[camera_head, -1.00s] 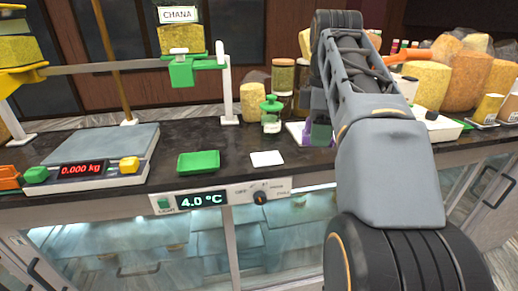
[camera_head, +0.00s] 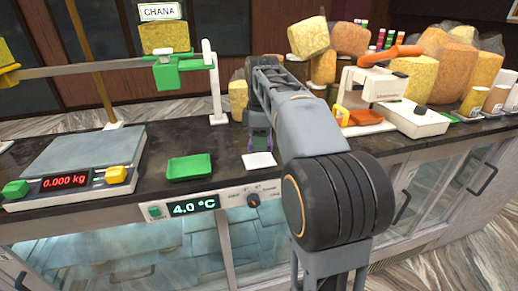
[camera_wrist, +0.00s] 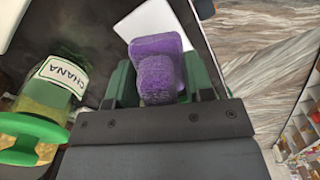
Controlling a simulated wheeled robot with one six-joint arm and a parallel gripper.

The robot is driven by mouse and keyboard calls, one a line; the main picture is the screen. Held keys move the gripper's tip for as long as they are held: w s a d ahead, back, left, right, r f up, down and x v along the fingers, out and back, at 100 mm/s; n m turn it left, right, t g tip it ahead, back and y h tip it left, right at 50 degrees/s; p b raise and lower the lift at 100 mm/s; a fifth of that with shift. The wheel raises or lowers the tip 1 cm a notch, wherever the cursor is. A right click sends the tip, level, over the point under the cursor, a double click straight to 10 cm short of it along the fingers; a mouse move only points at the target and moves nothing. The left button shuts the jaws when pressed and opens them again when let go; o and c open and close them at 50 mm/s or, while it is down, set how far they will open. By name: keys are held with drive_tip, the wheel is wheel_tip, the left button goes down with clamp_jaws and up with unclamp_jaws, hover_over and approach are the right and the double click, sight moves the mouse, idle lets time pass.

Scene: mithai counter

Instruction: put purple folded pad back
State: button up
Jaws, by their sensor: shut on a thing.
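My gripper (camera_wrist: 160,85) is shut on the purple folded pad (camera_wrist: 157,68), which sits between its green fingers in the wrist view. The pad looks fuzzy and folded, with one part in front of another. A flat white card (camera_wrist: 148,22) lies on the dark counter beyond the pad, partly hidden by it. In the head view the white card (camera_head: 259,160) lies near the counter's front edge, and my gripper (camera_head: 260,146) is just behind it. I cannot tell whether the pad touches the card.
A green tray (camera_head: 191,166) and a scale (camera_head: 80,160) reading 0.000 kg are left of the card. A white machine (camera_head: 390,100) stands to the right.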

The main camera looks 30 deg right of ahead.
sight(259, 160)
drive_tip(key=shift+w+a+f, duration=0.15)
drive_tip(key=shift+w+f, duration=0.15)
drive_tip(key=shift+f, duration=0.1)
drive_tip(key=shift+w+f+p, duration=0.2)
drive_tip(key=shift+f+p, duration=0.1)
drive_tip(key=shift+f, duration=1.45)
drive_tip(key=shift+f, duration=0.2)
drive_tip(key=o, duration=0.9)
drive_tip(key=shift+r, duration=0.1)
